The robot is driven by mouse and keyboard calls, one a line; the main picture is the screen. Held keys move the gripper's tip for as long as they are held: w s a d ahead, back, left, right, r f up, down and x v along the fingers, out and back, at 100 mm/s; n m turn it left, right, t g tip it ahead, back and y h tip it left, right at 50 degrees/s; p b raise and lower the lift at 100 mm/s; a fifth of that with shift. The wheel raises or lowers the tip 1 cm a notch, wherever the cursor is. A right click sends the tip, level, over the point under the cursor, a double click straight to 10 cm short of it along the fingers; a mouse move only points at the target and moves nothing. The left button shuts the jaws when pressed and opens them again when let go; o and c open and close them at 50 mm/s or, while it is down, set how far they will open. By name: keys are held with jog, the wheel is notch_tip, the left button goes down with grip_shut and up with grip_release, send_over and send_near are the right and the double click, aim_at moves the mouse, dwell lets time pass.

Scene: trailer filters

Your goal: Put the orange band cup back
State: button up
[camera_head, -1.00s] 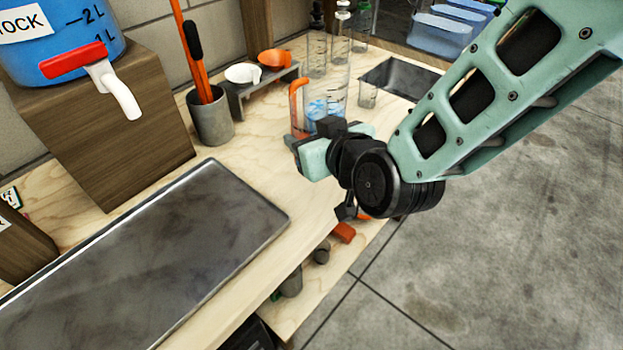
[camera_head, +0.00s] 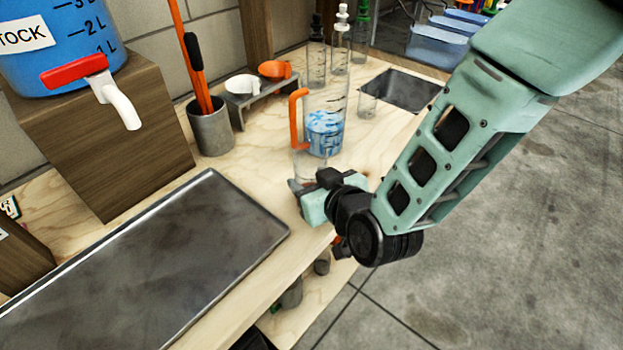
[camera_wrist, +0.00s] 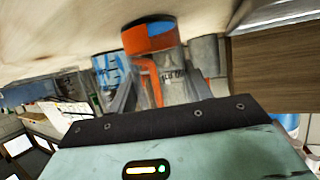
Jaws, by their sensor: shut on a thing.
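My gripper (camera_head: 306,190) is shut on a clear cup (camera_head: 308,166) over the front of the wooden bench. In the wrist view the clear cup (camera_wrist: 172,88) sits between the fingers, with dark lettering on its wall and an orange band (camera_wrist: 140,42) around one end, beside a blue patch. The fingers hide part of its sides. In the head view it is small and its band is hard to make out. A tall clear pitcher (camera_head: 338,100) with an orange handle and a blue patterned part stands just behind it. I cannot tell if the cup touches the bench.
A grey rack (camera_head: 262,94) holds a white scoop (camera_head: 243,84) and an orange scoop (camera_head: 275,69). A grey tool holder (camera_head: 211,130) stands left of it. A metal tray (camera_head: 150,270) fills the front left. A dark sink (camera_head: 405,90) lies behind right. Bare bench shows between tray and pitcher.

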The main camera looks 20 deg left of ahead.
jog(key=o, duration=1.2)
jog(key=shift+c, duration=0.2)
jog(key=v, duration=1.2)
jog(key=shift+p, duration=0.45)
jog(key=shift+r, duration=0.15)
jog(key=s+d+r+g+h, duration=0.2)
jog(key=s+d+g+h, duration=0.1)
jog(key=d, duration=0.3)
jog(key=s+d+r+m+g+h, duration=0.1)
jog(key=s+d+r+g+h, duration=0.1)
jog(key=d, duration=0.5)
jog(key=s+d+r+g+h, duration=0.2)
jog(key=s+d+g+h, duration=0.2)
jog(key=d, duration=0.3)
jog(key=shift+s+r+m, duration=0.25)
jog(key=shift+s+m, duration=0.1)
jog(key=shift+m, duration=0.05)
